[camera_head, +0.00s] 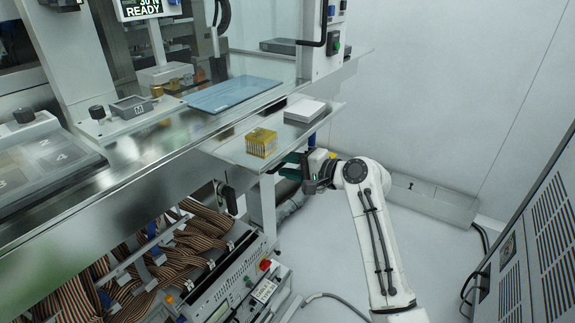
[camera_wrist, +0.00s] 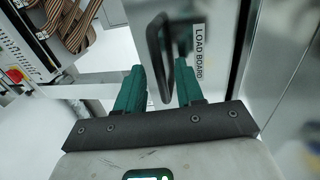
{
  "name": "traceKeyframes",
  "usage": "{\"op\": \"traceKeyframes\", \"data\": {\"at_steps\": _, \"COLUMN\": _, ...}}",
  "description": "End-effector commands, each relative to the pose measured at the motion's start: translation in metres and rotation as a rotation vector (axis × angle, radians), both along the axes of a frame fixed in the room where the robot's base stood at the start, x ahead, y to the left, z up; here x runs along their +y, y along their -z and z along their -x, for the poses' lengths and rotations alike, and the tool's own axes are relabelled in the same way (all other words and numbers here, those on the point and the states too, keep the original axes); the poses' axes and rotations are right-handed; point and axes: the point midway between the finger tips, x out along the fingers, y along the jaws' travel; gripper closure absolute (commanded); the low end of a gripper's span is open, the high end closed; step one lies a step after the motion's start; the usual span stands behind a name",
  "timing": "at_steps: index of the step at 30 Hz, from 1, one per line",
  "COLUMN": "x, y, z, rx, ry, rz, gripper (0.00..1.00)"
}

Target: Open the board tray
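In the wrist view, a panel of brushed metal carries a white label reading LOAD BOARD (camera_wrist: 199,52), which I take for the board tray's front. A black bar handle (camera_wrist: 159,45) stands out from it beside the label. My gripper (camera_wrist: 161,82) has two green fingers spread apart, one on each side of the handle's lower end, with a gap showing at the left. Contact with the handle cannot be told. In the head view, my gripper (camera_head: 300,168) is at the underside of a protruding metal shelf (camera_head: 235,150); the tray front is hidden there.
A yellow block (camera_head: 261,143) and a pale flat box (camera_head: 305,110) sit on the shelf above my gripper. A blue board (camera_head: 232,93) lies on the bench. Ribbon cables and an instrument (camera_head: 225,285) are below left.

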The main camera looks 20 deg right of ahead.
Motion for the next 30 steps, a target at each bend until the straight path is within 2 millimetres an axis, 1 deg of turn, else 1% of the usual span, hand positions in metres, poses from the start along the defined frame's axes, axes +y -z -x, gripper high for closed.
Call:
{"op": "traceKeyframes", "data": {"at_steps": 7, "x": 0.0005, "y": 0.0001, "z": -0.0004, "rx": 0.000, "ry": 0.000, "rz": 0.000, "gripper": 0.63}}
{"op": "traceKeyframes", "data": {"at_steps": 18, "x": 0.0004, "y": 0.0004, "z": -0.0002, "rx": 0.001, "ry": 0.000, "rz": 0.001, "gripper": 0.98}}
{"op": "traceKeyframes", "data": {"at_steps": 19, "x": 0.0004, "y": 0.0004, "z": -0.0001, "rx": 0.001, "ry": 0.000, "rz": 0.001, "gripper": 1.00}}
{"op": "traceKeyframes", "data": {"at_steps": 30, "x": 0.0004, "y": 0.0009, "z": 0.0000, "rx": 0.002, "ry": -0.001, "rz": 0.001, "gripper": 1.00}}
